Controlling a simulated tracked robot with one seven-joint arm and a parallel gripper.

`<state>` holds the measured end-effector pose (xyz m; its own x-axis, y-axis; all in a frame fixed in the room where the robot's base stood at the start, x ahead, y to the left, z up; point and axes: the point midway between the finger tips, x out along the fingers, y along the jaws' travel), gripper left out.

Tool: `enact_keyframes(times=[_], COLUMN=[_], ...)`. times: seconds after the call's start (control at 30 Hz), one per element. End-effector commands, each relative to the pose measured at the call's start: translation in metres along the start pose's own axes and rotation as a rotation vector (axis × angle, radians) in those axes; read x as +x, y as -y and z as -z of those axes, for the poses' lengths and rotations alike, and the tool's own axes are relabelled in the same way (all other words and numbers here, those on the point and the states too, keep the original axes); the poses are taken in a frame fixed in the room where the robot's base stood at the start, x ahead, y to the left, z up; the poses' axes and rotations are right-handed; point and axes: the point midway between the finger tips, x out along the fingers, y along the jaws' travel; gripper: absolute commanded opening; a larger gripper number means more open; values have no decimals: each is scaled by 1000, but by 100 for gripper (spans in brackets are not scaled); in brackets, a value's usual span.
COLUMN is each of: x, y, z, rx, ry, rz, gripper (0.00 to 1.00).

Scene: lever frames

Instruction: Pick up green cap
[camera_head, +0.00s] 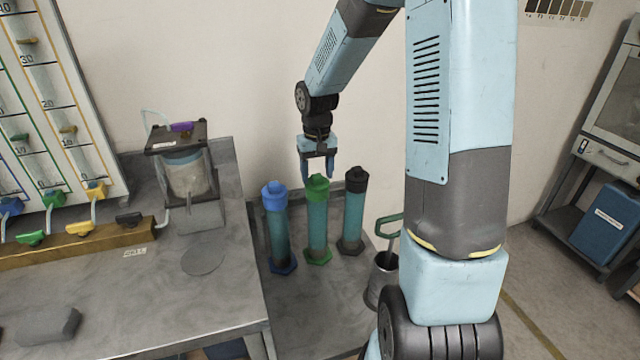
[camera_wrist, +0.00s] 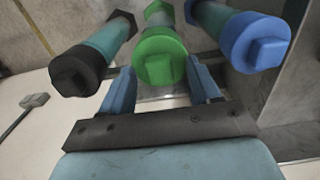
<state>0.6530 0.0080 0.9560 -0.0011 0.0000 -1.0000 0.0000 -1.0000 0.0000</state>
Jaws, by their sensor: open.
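The green cap (camera_head: 317,185) sits on top of the middle cylinder (camera_head: 317,225), which stands upright with a green base. My gripper (camera_head: 318,172) is just above and around the level of this cap in the head view. In the wrist view the green cap (camera_wrist: 160,58) lies between the two blue fingers of my gripper (camera_wrist: 162,80). The fingers are open with space on both sides of the cap. I cannot tell whether either finger touches it.
A blue-capped cylinder (camera_head: 277,225) stands to the left and a black-capped cylinder (camera_head: 353,210) to the right, both close by. A grey workbench (camera_head: 215,295) with a pump-like device (camera_head: 187,175) is at left. A metal container (camera_head: 382,275) stands at right.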

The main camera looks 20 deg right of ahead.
Motion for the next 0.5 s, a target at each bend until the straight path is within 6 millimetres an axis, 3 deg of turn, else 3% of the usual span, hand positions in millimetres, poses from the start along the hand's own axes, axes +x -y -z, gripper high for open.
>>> enact_keyframes(times=[0.33, 0.5], x=[6, 6], y=[0, 0], z=[0, 0], rx=[0, 0], ry=[-1, -1], rz=[0, 0], gripper=[61, 44])
